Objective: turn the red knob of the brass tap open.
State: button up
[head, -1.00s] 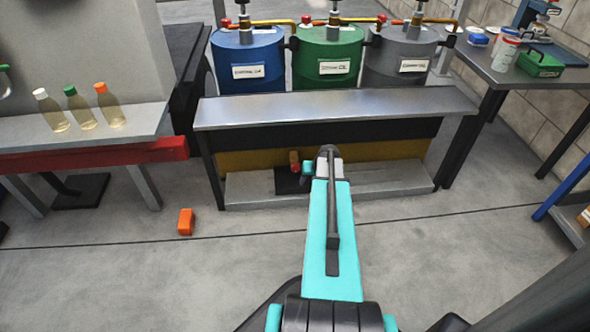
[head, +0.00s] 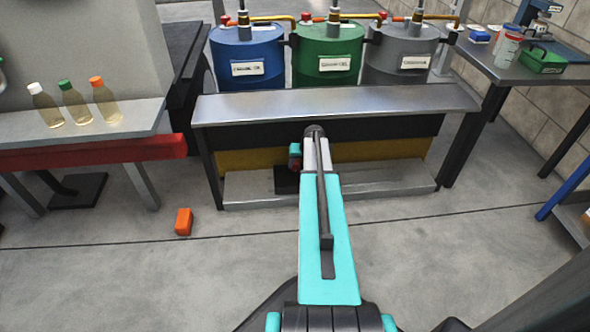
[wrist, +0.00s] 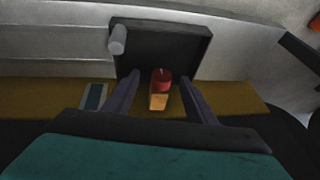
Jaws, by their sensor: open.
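The red knob (wrist: 161,78) shows in the middle of the wrist view, joined to the brass tap (wrist: 158,102). My gripper (wrist: 160,84) is open, with one dark finger on each side of the knob and a visible gap to it on both sides. Whether the fingers are level with the knob in depth I cannot tell. In the head view my teal arm reaches to the front of the bench (head: 340,103) and hides most of the gripper. A small dark red patch shows there just under a teal part; the tap itself is not clear.
A black tray (wrist: 185,48) with a small grey cylinder (wrist: 117,40) lies below the tap. Blue (head: 248,58), green (head: 328,62) and grey (head: 398,62) drums stand behind the bench. An orange block (head: 184,221) lies on open floor at left.

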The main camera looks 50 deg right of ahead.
aim_at(296, 166)
jog(key=shift+w+d+f, duration=0.1)
jog(key=shift+w+d, duration=0.1)
jog(key=shift+w, duration=0.3)
jog(key=shift+w+d, duration=0.15)
jog(key=shift+w, duration=0.35)
jog(key=b+x, duration=0.1)
jog(key=x, duration=0.1)
jog(key=shift+f+b, duration=0.35)
jog(key=shift+b, duration=0.05)
jog(key=shift+b+x, duration=0.45)
jog(key=shift+x, duration=0.6)
